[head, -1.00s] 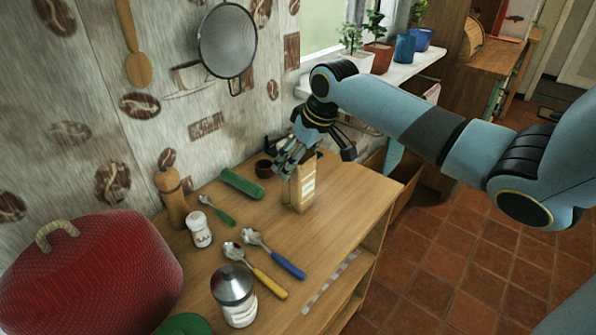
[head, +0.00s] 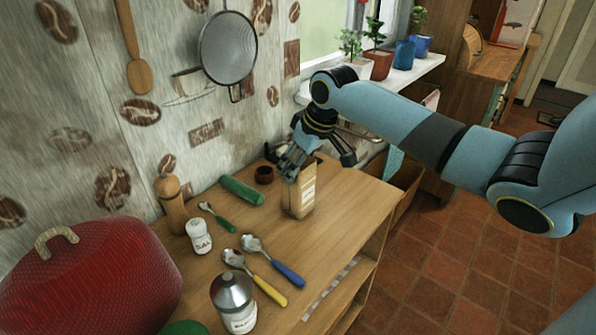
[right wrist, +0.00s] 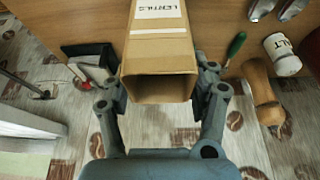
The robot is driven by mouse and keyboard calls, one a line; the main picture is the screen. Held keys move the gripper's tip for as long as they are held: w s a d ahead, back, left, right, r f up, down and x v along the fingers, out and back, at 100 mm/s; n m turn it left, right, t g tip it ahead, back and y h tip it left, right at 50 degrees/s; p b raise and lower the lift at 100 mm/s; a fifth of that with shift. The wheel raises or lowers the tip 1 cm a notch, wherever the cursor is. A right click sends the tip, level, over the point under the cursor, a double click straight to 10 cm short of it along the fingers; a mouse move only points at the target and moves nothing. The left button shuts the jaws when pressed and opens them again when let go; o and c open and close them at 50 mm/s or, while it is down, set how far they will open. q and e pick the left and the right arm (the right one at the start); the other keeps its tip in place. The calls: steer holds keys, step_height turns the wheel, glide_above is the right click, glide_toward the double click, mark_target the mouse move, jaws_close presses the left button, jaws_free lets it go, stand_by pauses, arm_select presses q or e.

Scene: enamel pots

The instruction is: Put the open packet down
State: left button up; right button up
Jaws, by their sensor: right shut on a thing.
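The open packet (head: 302,195) is a tan carton with a white label, upright at the back right of the wooden counter. In the right wrist view the packet (right wrist: 158,50) shows its open top and a label reading "LENTILS". My right gripper (head: 297,165) reaches down over its top. In the right wrist view the fingers (right wrist: 161,95) are shut on the packet, one on each side. The packet's base looks to be on or very near the counter; I cannot tell whether it touches. My left gripper is not in view.
Spoons (head: 272,262), a salt shaker (head: 199,237), a pepper mill (head: 171,204) and a lidded jar (head: 234,302) stand or lie nearer. The counter's right edge is close to the packet.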

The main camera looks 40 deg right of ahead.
steer(key=s+d+r, duration=0.7)
steer(key=d+r, duration=0.2)
steer(key=r, duration=0.2)
step_height(320, 180, down, 9)
steer(key=b, duration=0.7)
steer(key=shift+d, duration=0.2)
steer(key=shift+r, duration=0.1)
